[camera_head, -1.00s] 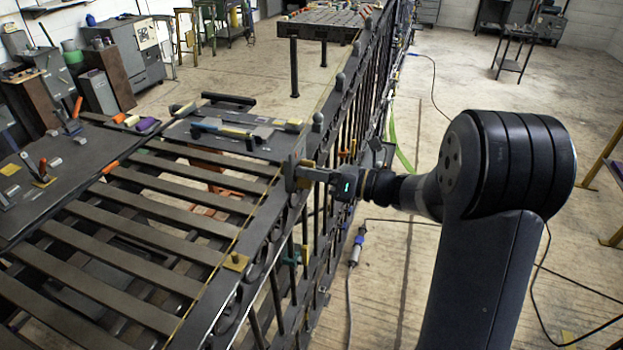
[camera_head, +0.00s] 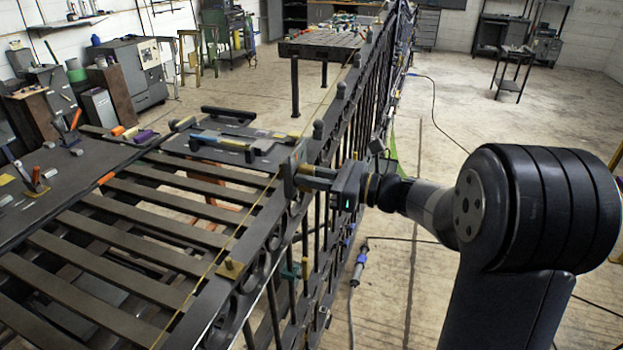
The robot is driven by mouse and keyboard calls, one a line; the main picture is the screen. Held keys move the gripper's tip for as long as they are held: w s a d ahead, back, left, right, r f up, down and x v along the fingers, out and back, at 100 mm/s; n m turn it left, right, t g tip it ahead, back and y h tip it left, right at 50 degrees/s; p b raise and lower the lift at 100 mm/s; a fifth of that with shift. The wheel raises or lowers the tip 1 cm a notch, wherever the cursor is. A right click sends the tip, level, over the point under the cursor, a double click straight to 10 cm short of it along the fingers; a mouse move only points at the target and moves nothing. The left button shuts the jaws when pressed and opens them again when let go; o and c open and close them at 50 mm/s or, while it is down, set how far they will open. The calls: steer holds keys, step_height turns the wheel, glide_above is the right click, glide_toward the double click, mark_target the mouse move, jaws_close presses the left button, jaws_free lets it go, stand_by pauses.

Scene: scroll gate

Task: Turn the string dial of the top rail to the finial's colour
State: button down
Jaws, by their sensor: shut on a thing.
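The gate's top rail (camera_head: 262,226) is dark metal and runs from the front to the back of the camera_head view. A thin yellow string (camera_head: 206,279) runs along it to a small upright grey dial (camera_head: 290,176). My gripper (camera_head: 302,177) comes from the right and is shut on the dial's side of the rail. The fingers and the dial overlap, so the exact grip and any colour marks on the dial's face are hard to tell.
A cable with a blue plug (camera_head: 361,262) lies on otherwise open floor at right.

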steer(key=c, duration=1.3)
jaws_free()
steer(key=shift+d, duration=0.1)
steer(key=b+v, duration=0.1)
steer(key=v, duration=0.9)
steer(key=shift+s+d, duration=0.15)
steer(key=shift+d, duration=0.15)
steer(key=shift+a, duration=0.1)
steer(key=p+x, duration=0.1)
steer(key=x, duration=1)
steer(key=shift+d, duration=0.25)
